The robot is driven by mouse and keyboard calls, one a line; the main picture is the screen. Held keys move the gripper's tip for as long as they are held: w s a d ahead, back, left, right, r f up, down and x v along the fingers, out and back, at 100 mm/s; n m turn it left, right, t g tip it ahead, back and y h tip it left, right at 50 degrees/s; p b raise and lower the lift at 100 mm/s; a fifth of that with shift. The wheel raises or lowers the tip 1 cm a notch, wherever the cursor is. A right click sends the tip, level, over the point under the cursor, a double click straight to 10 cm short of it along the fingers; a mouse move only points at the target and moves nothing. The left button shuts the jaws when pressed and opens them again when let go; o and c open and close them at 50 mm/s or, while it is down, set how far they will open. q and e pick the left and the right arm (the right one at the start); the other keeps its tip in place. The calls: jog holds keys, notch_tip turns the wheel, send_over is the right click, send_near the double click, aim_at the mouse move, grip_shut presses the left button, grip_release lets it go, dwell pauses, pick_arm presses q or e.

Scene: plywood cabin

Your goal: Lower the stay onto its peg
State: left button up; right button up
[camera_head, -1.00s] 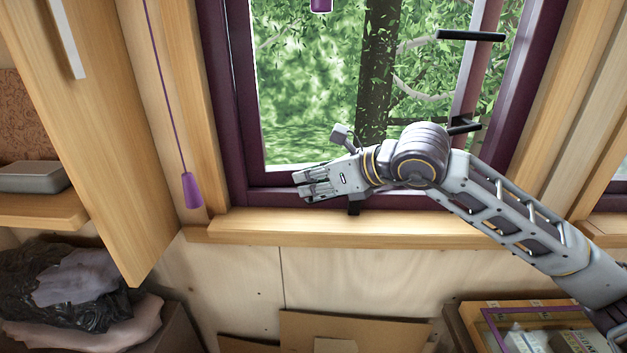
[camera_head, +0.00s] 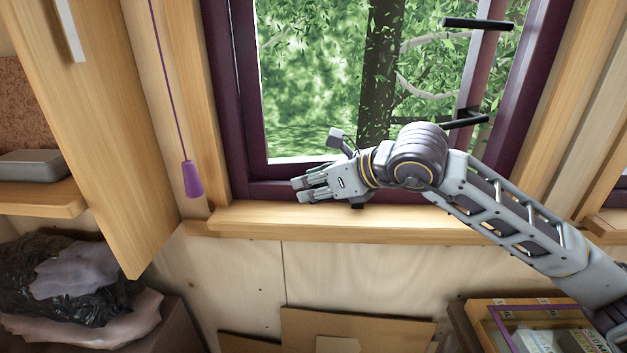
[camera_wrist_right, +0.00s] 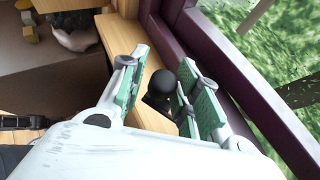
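My right gripper (camera_head: 298,190) is low in front of the window, just above the wooden sill (camera_head: 400,225), pointing left. In the right wrist view its two green-padded fingers (camera_wrist_right: 158,85) stand apart. A black rounded knob on a dark base (camera_wrist_right: 187,72) shows beyond and between the fingers, close to the right one; I cannot tell whether it is the stay's end or the peg, or whether it touches. A small black piece (camera_head: 358,205) shows under my wrist in the head view. My arm hides much of the lower window frame. My left gripper is not in view.
The purple window frame (camera_head: 232,100) rises behind my arm. Black bars (camera_head: 478,24) stick out from the sash at the right. A purple pull (camera_head: 192,179) hangs on a cord at the left. A glass-topped case (camera_head: 540,315) stands at the lower right.

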jog(key=shift+o, duration=0.4)
jog(key=shift+r, duration=0.1)
jog(key=shift+d+r, duration=0.15)
jog(key=shift+r, duration=0.1)
jog(key=v, duration=1.1)
jog(key=shift+s+d, duration=0.3)
jog(key=shift+r, duration=0.1)
jog(key=shift+w, duration=0.1)
